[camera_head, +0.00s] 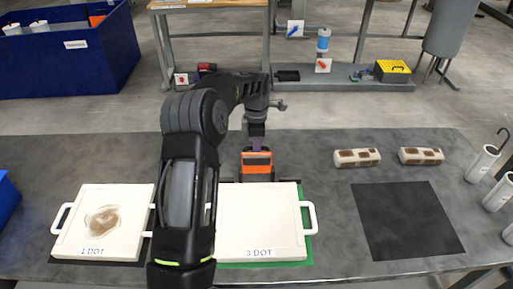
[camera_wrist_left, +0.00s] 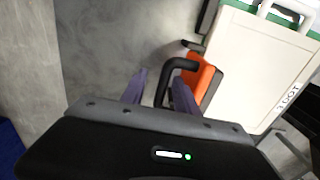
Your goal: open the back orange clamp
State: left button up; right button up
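The back orange clamp (camera_head: 257,164) stands at the back edge of the white board marked 3 DOT (camera_head: 258,215). It also shows in the left wrist view as an orange body (camera_wrist_left: 207,84) with a bent black handle (camera_wrist_left: 178,65). My left gripper (camera_head: 257,146) is over the clamp, pointing down. In the left wrist view its two purple fingers (camera_wrist_left: 158,88) are apart, and the black handle reaches into the space between them. Contact with the handle cannot be told. My right gripper is in neither view.
A white board marked 1 DOT (camera_head: 75,232) with a brown stain lies left, partly behind my arm. A dark mat (camera_head: 405,220), two brown-spotted white blocks (camera_head: 357,158) and white cylinders (camera_head: 482,163) are on the right. The table behind the clamp is clear.

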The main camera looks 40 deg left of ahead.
pick_arm(q)
notch_tip(320, 180, up, 7)
jog(key=p, duration=0.4)
jog(key=shift+f, duration=0.1)
jog(key=shift+r+p, duration=0.35)
jog(key=shift+r, duration=0.25)
